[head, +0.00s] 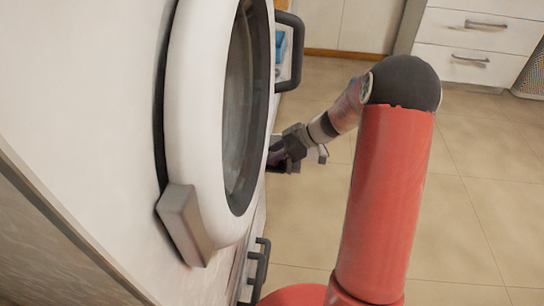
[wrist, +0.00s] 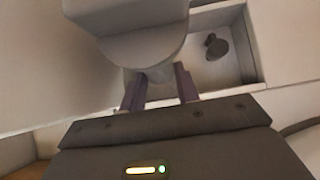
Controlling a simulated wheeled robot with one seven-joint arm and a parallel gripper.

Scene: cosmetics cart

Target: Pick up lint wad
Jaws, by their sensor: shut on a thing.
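My gripper (head: 274,158) is low beside the front of the white machine in the head view, partly hidden by the door. In the wrist view, its two purple fingers (wrist: 158,84) are closed around the narrow neck of a large grey rounded piece (wrist: 140,45). A small dark grey lump (wrist: 215,46) lies apart from the fingers, in a pale open compartment (wrist: 258,55) to the right. I cannot tell for certain which of these is the lint wad.
The round door (head: 195,110) of the white machine bulges out close to my arm, with a grey latch block (head: 185,222) below. Dark handles (head: 292,50) stick out from the front. Tiled floor (head: 480,180) is clear to the right; white drawers (head: 470,45) stand at the back.

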